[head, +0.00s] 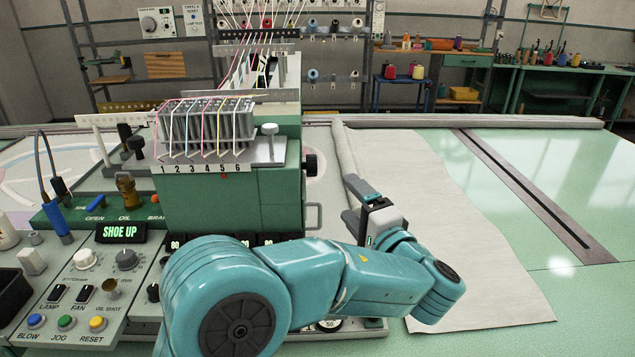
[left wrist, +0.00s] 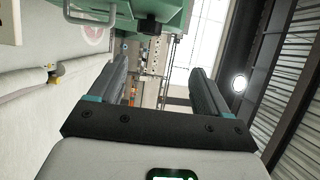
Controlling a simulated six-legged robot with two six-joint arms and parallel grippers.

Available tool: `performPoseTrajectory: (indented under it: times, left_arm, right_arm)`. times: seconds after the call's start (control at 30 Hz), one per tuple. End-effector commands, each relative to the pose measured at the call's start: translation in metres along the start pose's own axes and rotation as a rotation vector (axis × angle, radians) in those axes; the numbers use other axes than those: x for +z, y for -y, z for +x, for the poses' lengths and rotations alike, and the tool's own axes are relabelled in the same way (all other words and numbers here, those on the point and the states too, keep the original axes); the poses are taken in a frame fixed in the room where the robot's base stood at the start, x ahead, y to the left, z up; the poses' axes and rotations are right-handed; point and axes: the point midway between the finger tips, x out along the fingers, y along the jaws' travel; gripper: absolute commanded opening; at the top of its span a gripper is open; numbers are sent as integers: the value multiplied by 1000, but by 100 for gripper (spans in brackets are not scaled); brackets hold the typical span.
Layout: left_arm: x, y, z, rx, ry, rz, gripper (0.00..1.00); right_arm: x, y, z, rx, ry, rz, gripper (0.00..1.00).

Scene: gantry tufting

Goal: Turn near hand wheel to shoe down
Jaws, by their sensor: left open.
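The green machine head (head: 225,200) stands left of centre in the head view, with a row of numbered, threaded guides on top. A small black knob (head: 311,165) sticks out of its right side; I cannot tell if it is the near hand wheel. A black knob on the green housing also shows in the left wrist view (left wrist: 149,26). The display (head: 121,232) reads "SHOE UP". My left gripper (head: 347,200) is open and empty, to the right of the machine head and apart from the knob. Its two fingers (left wrist: 160,70) are spread in the left wrist view.
The control panel (head: 110,290) with knobs, switches and coloured buttons lies at lower left. Pale cloth (head: 450,240) covers the table right of the machine. A slotted metal strip (head: 530,195) crosses the clear green table. A metal handle (head: 313,215) sits on the machine's side.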

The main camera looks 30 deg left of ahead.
Motion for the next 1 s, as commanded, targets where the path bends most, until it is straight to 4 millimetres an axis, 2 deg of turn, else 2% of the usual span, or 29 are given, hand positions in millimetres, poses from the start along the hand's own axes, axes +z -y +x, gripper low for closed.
performPoseTrajectory:
  times: [0.03,0.17,0.37,0.47,0.8,1.0]
  left_arm:
    - [0,-12,-2,0,-1,-1,77]
    - [1,-23,-3,0,0,-1,77]
    - [1,-24,4,0,0,0,77]
    - [1,-22,19,1,3,0,77]
    - [0,-21,101,0,4,1,77]
    - [0,-22,141,1,2,1,77]
  right_arm:
    - [0,-4,12,0,0,0,61]
    - [0,-8,22,0,0,1,61]
    - [0,-8,21,0,0,0,61]
    - [0,-6,16,0,0,0,61]
    - [0,3,-10,0,0,0,61]
    - [0,8,-22,0,0,0,61]
